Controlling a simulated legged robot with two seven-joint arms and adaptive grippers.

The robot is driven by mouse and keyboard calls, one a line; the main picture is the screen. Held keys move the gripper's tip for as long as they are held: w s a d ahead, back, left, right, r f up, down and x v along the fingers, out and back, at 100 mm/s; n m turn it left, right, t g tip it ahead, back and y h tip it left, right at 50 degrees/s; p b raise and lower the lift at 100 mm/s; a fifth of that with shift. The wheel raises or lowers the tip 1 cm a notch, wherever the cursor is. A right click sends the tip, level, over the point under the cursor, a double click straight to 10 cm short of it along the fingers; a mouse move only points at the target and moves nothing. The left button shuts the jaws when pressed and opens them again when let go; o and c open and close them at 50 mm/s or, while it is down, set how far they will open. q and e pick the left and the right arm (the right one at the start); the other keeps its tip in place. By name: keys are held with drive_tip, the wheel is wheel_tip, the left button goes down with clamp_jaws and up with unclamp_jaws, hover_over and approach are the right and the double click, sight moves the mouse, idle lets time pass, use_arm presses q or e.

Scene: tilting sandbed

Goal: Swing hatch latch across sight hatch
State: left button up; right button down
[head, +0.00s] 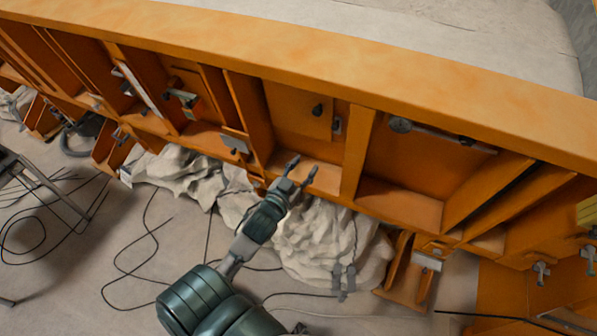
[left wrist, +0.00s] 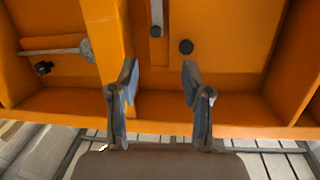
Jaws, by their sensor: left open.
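The sight hatch appears to be the orange panel (head: 290,98) with a black knob in an open bay of the orange frame. The panel (left wrist: 232,35) and its knob (left wrist: 186,47) also show in the left wrist view. My right gripper cannot be made out.
The bay's lower ledge (left wrist: 150,112) lies near the fingers. Pale rocks (head: 330,245) and black cables cover the floor below.

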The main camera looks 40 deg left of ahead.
use_arm(q)
drive_tip(key=s+p, duration=0.1)
drive_tip(key=s+d+p, duration=0.1)
drive_tip(key=shift+s+p, duration=0.3)
drive_tip(key=shift+p, duration=0.05)
drive_tip(key=shift+a, duration=0.15)
